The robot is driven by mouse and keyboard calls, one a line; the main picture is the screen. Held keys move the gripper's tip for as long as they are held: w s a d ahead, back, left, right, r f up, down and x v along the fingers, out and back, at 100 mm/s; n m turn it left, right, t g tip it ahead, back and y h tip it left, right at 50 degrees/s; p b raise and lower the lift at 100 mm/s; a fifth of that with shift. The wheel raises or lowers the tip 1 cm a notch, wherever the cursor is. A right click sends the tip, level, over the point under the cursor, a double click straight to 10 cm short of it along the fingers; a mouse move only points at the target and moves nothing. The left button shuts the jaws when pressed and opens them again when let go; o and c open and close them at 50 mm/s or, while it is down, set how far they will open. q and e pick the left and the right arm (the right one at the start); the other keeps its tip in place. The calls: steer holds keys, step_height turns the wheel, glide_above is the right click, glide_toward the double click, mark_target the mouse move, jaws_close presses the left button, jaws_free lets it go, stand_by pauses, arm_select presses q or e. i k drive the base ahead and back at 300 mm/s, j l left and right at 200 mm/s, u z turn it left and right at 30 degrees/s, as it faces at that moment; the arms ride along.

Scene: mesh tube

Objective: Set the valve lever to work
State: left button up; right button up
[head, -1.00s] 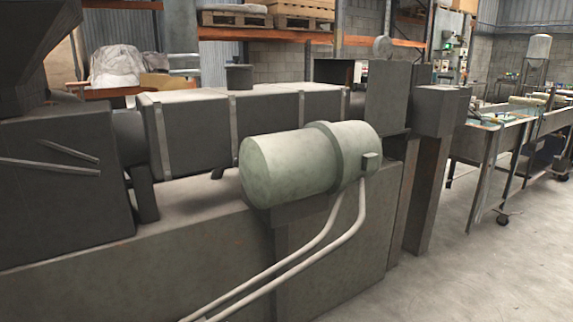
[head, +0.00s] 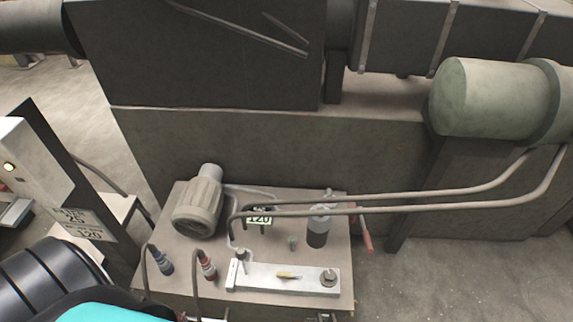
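A hydraulic unit's bench (head: 190,285) stands low in the middle of the head view. A long silver block (head: 310,283) lies along its front part, with a small yellow piece (head: 288,275) on its top and a round dark fitting at its right end. A red handle (head: 366,235) sticks out past the bench's right edge, pointing downward. I cannot tell for certain which of these is the valve lever, nor read any position marks. Neither gripper is in view.
Two pipes run right to a pale green cylinder (head: 485,95). A white panel (head: 38,170) stands left. Floor at right is clear.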

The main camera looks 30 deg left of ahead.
mark_target(241, 253)
steer(key=u, duration=0.8)
steer(key=i+j, duration=0.05)
